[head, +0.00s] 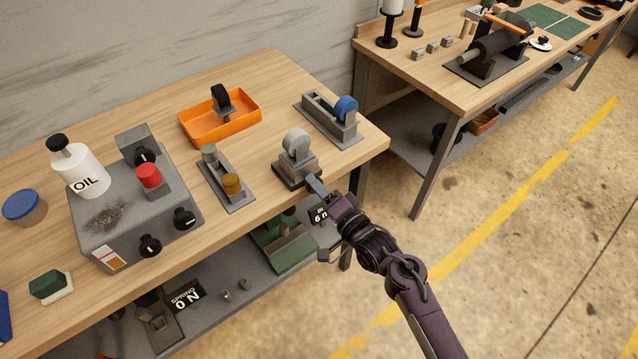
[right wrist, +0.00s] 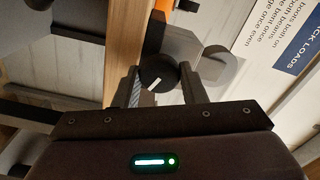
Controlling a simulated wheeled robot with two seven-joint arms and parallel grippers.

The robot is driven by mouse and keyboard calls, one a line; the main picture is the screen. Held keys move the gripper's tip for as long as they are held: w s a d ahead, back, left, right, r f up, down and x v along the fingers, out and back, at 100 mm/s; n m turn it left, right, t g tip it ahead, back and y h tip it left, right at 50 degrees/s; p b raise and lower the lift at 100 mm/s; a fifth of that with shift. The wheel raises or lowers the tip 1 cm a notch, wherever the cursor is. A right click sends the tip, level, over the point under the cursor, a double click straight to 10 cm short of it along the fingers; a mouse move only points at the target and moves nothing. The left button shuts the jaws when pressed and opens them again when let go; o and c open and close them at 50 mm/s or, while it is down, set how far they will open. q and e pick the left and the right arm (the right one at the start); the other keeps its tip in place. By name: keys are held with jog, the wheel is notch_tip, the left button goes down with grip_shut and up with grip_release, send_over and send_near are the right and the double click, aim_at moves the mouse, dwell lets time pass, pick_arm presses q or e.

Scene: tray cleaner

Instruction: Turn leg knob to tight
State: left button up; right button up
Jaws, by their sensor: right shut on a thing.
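My right gripper (head: 314,184) reaches the front edge of the wooden table, just in front of a grey device (head: 297,162) with a round pale disc on a black base. In the right wrist view, its two fingers (right wrist: 160,90) are shut on a round black knob (right wrist: 156,70), one finger on each side. The knob carries a short white mark that slants toward the lower left. In the head view I cannot make out the knob behind the gripper. My left gripper is not in view.
A grey box (head: 135,220) with black knobs stands farther left.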

jog(key=shift+m, duration=0.6)
jog(key=shift+f, duration=0.1)
jog(key=o, duration=1)
jog(key=b+v, duration=0.1)
jog(key=v, duration=0.7)
